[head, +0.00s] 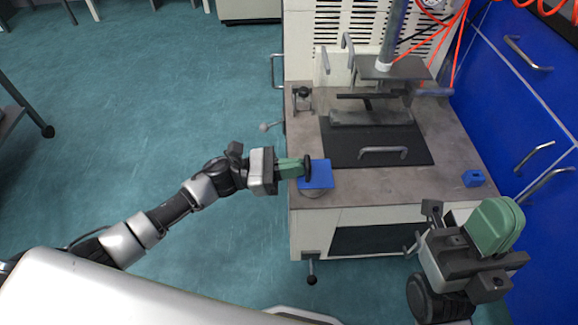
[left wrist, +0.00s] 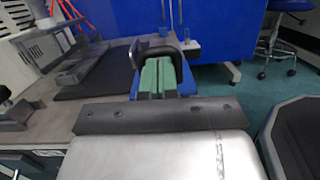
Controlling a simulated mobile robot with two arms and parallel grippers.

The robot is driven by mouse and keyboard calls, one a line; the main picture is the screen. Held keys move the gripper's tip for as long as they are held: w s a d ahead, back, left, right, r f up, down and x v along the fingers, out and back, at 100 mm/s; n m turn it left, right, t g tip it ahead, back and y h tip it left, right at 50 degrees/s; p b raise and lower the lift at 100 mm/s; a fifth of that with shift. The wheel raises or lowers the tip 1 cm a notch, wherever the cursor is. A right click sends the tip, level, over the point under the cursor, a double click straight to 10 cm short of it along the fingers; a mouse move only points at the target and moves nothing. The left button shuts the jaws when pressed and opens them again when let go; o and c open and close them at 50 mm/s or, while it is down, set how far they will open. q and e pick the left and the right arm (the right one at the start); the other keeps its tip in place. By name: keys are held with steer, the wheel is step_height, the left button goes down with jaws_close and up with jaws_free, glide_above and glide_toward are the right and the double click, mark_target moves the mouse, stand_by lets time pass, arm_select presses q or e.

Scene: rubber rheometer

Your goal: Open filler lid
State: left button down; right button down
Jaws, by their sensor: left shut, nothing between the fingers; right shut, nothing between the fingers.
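A blue square plate (head: 317,174), likely the filler lid, sits over a round grey base (head: 312,192) at the left front corner of the worktop. A black loop-shaped handle (head: 307,167) stands at its left side. My left gripper (head: 303,168) is shut and empty, with its green fingertips at the loop. In the left wrist view the shut green fingers (left wrist: 158,68) reach up to the black loop (left wrist: 177,58), with blue plate beside and below them. I cannot tell whether they touch it. My right gripper (head: 499,222) is shut and empty at the lower right.
The grey worktop (head: 405,183) carries a dark plate with a metal handle (head: 382,151) and a press (head: 375,110) behind it. A small blue block (head: 474,178) lies at the right edge. Blue cabinets (head: 520,95) stand right. The floor at left is mostly clear.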

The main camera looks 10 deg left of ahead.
arm_select(q)
steer(key=shift+r, duration=0.1)
steer(key=shift+r+p, duration=0.15)
steer(key=shift+p, duration=0.4)
